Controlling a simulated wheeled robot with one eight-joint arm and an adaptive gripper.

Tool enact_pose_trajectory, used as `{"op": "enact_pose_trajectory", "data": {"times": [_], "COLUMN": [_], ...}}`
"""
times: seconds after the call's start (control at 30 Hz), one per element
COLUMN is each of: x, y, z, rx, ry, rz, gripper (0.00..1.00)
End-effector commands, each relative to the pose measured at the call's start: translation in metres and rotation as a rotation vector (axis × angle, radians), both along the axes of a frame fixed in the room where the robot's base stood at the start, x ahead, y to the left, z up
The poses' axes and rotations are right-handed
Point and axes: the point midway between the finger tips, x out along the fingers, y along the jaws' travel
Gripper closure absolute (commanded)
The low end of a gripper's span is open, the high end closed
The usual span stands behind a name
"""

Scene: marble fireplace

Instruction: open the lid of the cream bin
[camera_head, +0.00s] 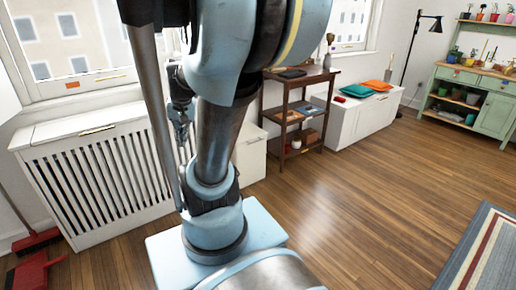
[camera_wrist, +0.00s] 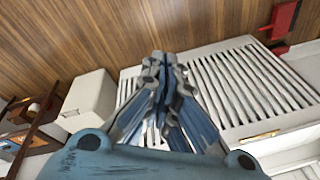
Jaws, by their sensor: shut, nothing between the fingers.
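The cream bin (camera_head: 250,158) stands on the floor between the slatted radiator cover and the dark shelf stand, partly hidden behind my arm. It also shows in the wrist view (camera_wrist: 90,98), left of my fingers, as a plain box with a small dark handle or latch. Its lid looks down, though the seam is hard to make out. My gripper (camera_head: 181,118) is in front of the radiator cover, to the left of the bin and apart from it. In the wrist view its fingers (camera_wrist: 160,62) are together and empty.
A white slatted radiator cover (camera_head: 100,172) stands left of the bin under the window. A dark wooden shelf stand (camera_head: 298,112) is on its right, then a white bench (camera_head: 366,117) with cushions. A red dustpan (camera_head: 35,272) lies at the lower left.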

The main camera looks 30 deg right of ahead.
Motion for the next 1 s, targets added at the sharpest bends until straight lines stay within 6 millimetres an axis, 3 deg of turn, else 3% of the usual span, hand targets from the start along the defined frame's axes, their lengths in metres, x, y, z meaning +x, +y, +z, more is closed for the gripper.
{"op": "enact_pose_trajectory", "data": {"times": [0.2, 0.47, 0.73, 1.0], "x": [0.061, 0.133, 0.204, 0.269], "y": [-0.023, -0.061, -0.112, -0.174], "z": [0.017, 0.023, 0.015, -0.009], "rx": [0.077, 0.173, 0.278, 0.389], "ry": [-0.010, -0.019, -0.028, -0.034], "rz": [-0.217, -0.471, -0.732, -0.990], "gripper": [1.00, 1.00, 1.00, 1.00]}}
